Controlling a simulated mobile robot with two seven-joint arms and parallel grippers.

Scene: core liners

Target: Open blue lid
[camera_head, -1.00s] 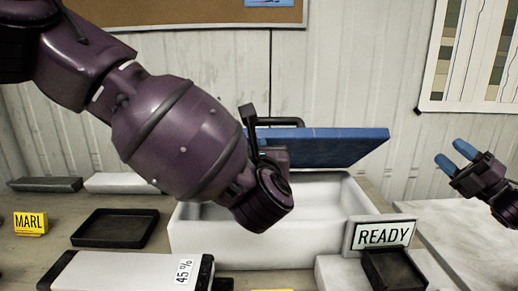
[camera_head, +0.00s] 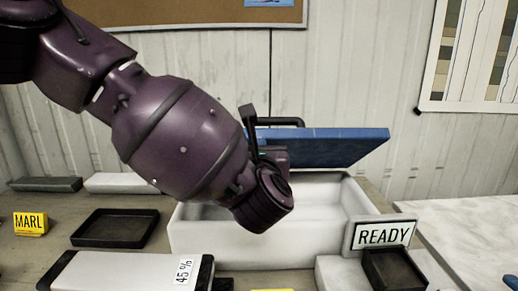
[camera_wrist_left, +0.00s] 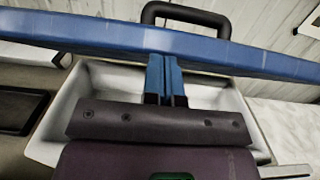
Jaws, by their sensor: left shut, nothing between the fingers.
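The blue lid (camera_head: 325,145) is raised and tilted above the white box (camera_head: 240,245), whose pale inside shows below it. The lid's left part is behind my left arm in the head view. Its black handle (camera_head: 282,122) sticks up behind. In the left wrist view the lid (camera_wrist_left: 240,55) crosses the top as a blue band. My left gripper (camera_wrist_left: 166,62) has its blue fingers together, empty, with the tips at the lid's lower edge; touching is likely but contact is not clear. In the head view its fingers are hidden. Of my right gripper, only a blue fingertip (camera_head: 511,282) shows.
A READY sign (camera_head: 384,235) and a small black tray (camera_head: 393,270) stand at the box's right. A pale surface (camera_head: 465,225) at right is clear.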

